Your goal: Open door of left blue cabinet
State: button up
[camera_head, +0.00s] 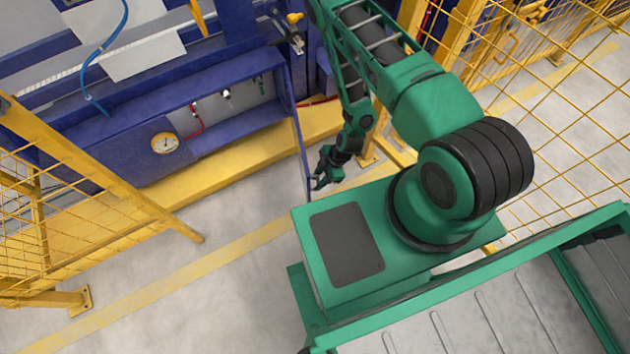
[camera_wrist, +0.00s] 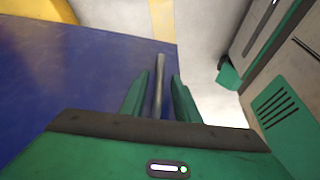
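The blue cabinet (camera_head: 120,150) stands at the left in the head view, its front compartment uncovered. Its blue door (camera_head: 302,150) stands swung out at the right end of the compartment, seen nearly edge-on. My gripper (camera_head: 318,181) is at the door's outer end. In the wrist view the door (camera_wrist: 75,85) fills the left side as a flat blue panel. A grey metal handle bar (camera_wrist: 159,80) runs between the two green fingers of my gripper (camera_wrist: 160,88). Narrow gaps show between the bar and both fingers. Where the handle joins the door is hidden.
A gauge (camera_head: 164,143), small valves and a red hose are inside the cabinet. A yellow mesh fence (camera_head: 75,170) stands at the left, another (camera_head: 560,90) at the right. Grey floor (camera_head: 220,225) in front of the cabinet is clear.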

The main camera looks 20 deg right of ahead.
jog(key=v, duration=1)
jog(key=shift+d+r, duration=0.25)
jog(key=shift+r, duration=0.05)
jog(key=w+d+r+m+h, duration=0.1)
jog(key=w+d+r+m, duration=0.2)
jog(key=r, duration=0.7)
jog(key=d+r+m+h, duration=0.1)
jog(key=d+r+m, duration=0.2)
jog(key=d+r, duration=0.55)
jog(key=w+d+r+m+h, duration=0.1)
jog(key=w+r+m, duration=0.15)
jog(key=r, duration=1.05)
jog(key=s+d+r+m, duration=0.3)
jog(key=s+r+m, duration=0.4)
jog(key=s+r, duration=0.3)
jog(key=s+d+r+m+h, duration=0.1)
jog(key=s+d+r+m, duration=0.2)
jog(key=s+r+m, duration=0.5)
notch_tip(320, 180, up, 3)
jog(key=shift+s+r, duration=0.15)
jog(key=shift+s, duration=1)
